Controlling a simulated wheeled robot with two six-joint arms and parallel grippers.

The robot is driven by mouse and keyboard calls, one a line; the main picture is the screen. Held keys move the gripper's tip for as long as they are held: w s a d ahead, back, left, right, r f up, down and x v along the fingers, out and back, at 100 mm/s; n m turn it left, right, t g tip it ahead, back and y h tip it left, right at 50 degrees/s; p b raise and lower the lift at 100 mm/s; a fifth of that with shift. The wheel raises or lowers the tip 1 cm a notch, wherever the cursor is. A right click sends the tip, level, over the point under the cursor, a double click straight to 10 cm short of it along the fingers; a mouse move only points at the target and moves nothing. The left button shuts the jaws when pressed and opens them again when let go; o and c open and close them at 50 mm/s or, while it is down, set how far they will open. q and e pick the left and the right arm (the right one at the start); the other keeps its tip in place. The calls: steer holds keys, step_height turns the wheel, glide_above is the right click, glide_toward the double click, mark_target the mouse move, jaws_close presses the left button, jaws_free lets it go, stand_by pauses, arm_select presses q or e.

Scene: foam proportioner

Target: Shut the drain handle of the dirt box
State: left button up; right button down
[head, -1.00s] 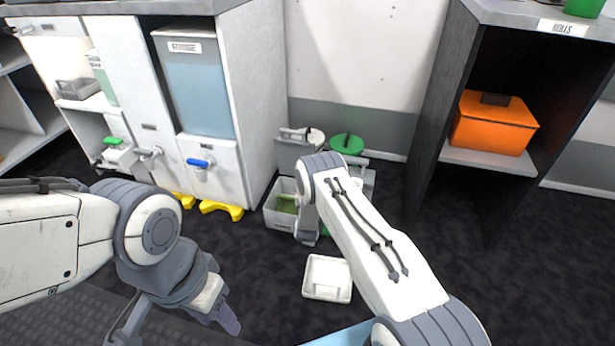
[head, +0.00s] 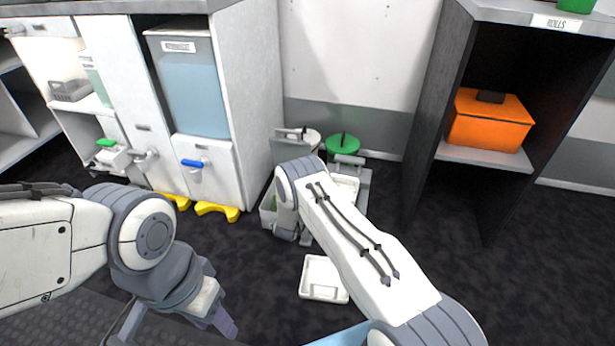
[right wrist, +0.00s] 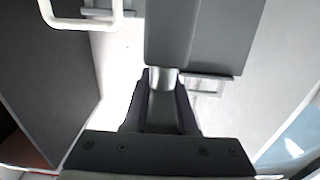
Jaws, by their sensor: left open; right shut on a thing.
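My right gripper (right wrist: 160,105) is shut on a dark grey lever-like part (right wrist: 162,112), which looks like the drain handle. A short metal stem joins it to a dark grey block (right wrist: 178,35), perhaps part of the dirt box. In the head view my right arm hides this gripper and what it holds, low by a grey bin (head: 267,212). I cannot tell for sure which container is the dirt box. My left gripper (head: 223,318) is open and empty above the floor at the lower left, apart from everything.
A white tray (head: 323,279) lies on the dark floor. A green-lidded container (head: 342,144) stands by the wall. Left is a cabinet with a blue handle (head: 194,163) and yellow feet (head: 217,210); right, a shelf holds an orange box (head: 488,120). The floor at right is clear.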

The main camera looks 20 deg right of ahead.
steer(key=c, duration=0.7)
jaws_free()
steer(key=shift+d, duration=0.15)
steer(key=shift+s+a+p, duration=0.25)
steer(key=shift+a+p, duration=0.05)
steer(key=shift+a, duration=0.05)
steer(key=p+v, duration=0.4)
steer(key=v, duration=0.5)
steer(key=shift+s, duration=0.35)
